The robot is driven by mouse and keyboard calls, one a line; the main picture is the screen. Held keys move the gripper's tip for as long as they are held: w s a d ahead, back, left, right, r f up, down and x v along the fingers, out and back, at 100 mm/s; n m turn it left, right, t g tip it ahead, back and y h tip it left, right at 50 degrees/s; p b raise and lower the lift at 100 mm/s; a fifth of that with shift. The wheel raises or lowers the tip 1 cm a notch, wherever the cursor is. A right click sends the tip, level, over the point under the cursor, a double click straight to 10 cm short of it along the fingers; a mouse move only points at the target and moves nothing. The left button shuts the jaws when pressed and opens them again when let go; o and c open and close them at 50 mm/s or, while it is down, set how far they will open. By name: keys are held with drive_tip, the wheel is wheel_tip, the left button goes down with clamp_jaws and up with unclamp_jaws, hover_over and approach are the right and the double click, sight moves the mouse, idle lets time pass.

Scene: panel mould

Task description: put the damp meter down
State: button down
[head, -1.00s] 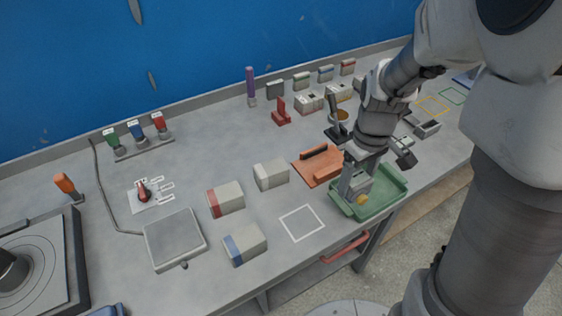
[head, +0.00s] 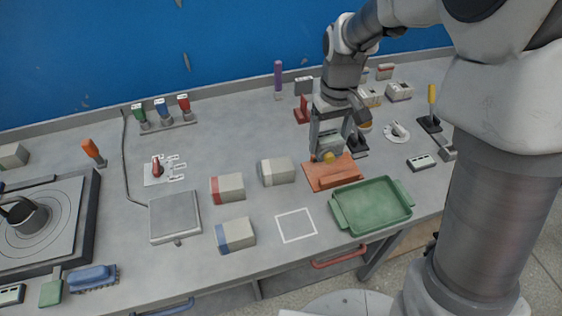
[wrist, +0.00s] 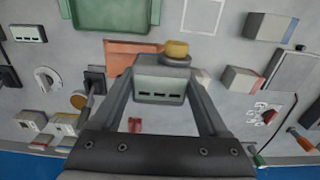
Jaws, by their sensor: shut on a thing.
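The damp meter (head: 329,147) is a small grey-green box with dark slots on its face and a yellow knob at one end. It also shows in the wrist view (wrist: 160,88), between the two fingers. My gripper (head: 331,151) is shut on it and holds it over or just behind the orange board (head: 318,180). In the head view I cannot tell the height of the meter above the bench. The fingers hide part of its sides.
A green tray (head: 372,204) stands empty at the front right. A white square outline (head: 296,225) on the bench is bare. Blocks with white (head: 278,172), red (head: 228,188) and blue (head: 236,235) ends stand to its left and behind. A white slotted device (head: 421,162) lies at right.

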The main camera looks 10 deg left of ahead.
drive_tip(key=shift+w+a, duration=0.2)
drive_tip(key=shift+a, duration=0.2)
drive_tip(key=p, duration=0.1)
hover_over(280, 165)
wheel_tip(280, 165, down, 7)
drive_tip(key=shift+w+r, duration=0.1)
drive_tip(key=shift+f+p, duration=0.35)
drive_tip(key=shift+f, duration=1.6)
drive_tip(key=shift+f, duration=0.25)
unclamp_jaws()
drive_tip(key=shift+r, duration=0.15)
